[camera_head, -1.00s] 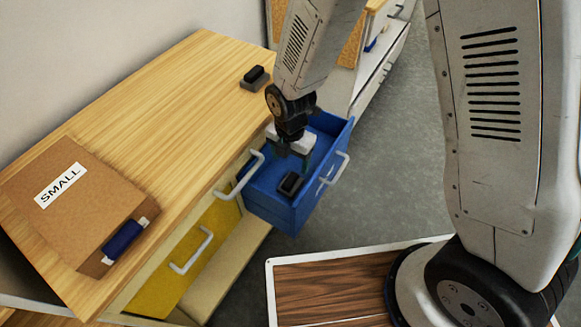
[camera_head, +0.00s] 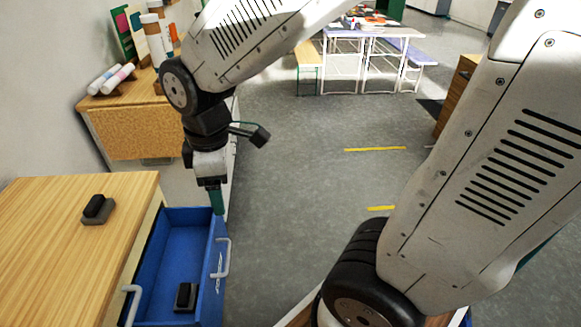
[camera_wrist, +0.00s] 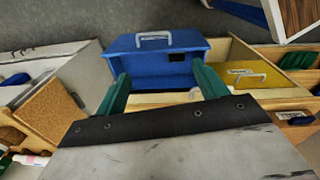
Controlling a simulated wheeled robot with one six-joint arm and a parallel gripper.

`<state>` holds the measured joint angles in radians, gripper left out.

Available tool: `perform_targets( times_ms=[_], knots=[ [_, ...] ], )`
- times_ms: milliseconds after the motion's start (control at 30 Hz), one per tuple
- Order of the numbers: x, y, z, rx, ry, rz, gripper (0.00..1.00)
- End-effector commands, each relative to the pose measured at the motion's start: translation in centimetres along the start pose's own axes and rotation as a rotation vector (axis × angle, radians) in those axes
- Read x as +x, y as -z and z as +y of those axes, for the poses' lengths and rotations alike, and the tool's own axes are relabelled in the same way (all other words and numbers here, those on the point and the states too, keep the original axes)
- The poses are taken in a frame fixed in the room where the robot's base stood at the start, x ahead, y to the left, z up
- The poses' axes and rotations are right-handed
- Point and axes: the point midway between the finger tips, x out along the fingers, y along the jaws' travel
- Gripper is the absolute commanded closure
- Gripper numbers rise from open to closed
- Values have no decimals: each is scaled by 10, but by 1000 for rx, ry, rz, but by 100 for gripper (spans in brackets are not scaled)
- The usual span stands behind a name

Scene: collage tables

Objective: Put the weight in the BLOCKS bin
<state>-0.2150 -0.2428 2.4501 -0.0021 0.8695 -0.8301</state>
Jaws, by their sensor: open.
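A dark block with a raised black top (camera_head: 186,297) lies in the open blue drawer (camera_head: 165,290), near its close end. A similar dark piece (camera_head: 97,208) on a grey base sits on the wooden cabinet top. I cannot tell which one is the weight. No BLOCKS label is readable; the drawer front carries small unreadable writing. My gripper (camera_head: 214,203) is over the far end of the drawer, apart from both pieces. Its green fingers are spread and empty in the wrist view (camera_wrist: 162,84), where the blue drawer (camera_wrist: 155,40) lies beyond them.
The wooden cabinet top (camera_head: 50,250) is mostly clear. A yellow drawer (camera_wrist: 240,75) is beside the blue one in the wrist view. A farther cabinet (camera_head: 130,130) holds bottles and rolls. Open grey floor (camera_head: 300,190) lies right of the drawer.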

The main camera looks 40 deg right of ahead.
Motion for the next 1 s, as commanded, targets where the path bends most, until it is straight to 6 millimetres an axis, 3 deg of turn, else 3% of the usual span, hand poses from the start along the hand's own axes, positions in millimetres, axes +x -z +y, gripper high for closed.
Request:
perform_targets(
  times_ms=[33, 200, 400, 600, 1000],
  knots=[
    [-19, -18, -5, 133, -15, 12, 29],
    [-61, -72, -32, 577, -31, 24, 29],
    [-83, -110, -62, 935, -40, 37, 29],
    [-88, -121, -73, 1050, -41, 38, 29],
    [-88, -121, -72, 1049, -41, 38, 29]
  ],
)
